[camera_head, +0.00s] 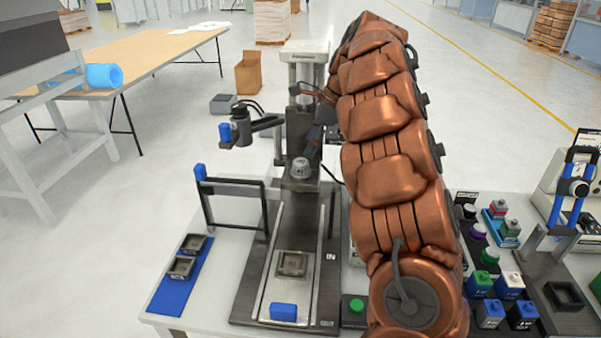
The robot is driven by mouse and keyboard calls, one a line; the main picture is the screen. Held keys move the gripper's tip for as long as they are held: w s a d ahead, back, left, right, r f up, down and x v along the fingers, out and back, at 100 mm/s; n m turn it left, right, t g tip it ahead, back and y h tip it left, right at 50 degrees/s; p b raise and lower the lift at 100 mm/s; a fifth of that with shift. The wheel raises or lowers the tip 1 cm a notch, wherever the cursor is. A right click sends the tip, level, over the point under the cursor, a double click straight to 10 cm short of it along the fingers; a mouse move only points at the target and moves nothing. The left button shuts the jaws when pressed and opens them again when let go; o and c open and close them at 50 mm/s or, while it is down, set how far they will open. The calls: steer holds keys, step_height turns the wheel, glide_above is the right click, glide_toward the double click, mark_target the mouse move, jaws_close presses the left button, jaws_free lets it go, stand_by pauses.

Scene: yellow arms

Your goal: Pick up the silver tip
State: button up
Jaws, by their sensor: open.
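A small silver tip (300,168), rounded and metallic, sits on the dark carriage of the upright machine in the middle of the head view. My copper-brown arm rises in front of the right side of the machine and bends over at the top. My gripper (312,143) shows small and dark beside the machine's column, just above and slightly right of the silver tip. It is open and looks empty. The arm hides part of it, and I cannot tell whether its fingers touch the tip.
The machine's long bed (300,235) carries a grey square part (291,264) and a blue block (283,311). A blue mat (172,293) with two dark trays lies left. Several coloured blocks and a blue-handled press (575,190) stand right. A black frame (236,203) stands left of the bed.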

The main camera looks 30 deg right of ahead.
mark_target(301, 162)
steer(key=shift+x, duration=1.05)
steer(key=shift+w+p+x, duration=0.2)
steer(key=shift+p+x, duration=0.7)
steer(key=shift+x, duration=1.7)
steer(key=shift+d, duration=0.15)
steer(key=shift+c, duration=0.4)
jaws_close()
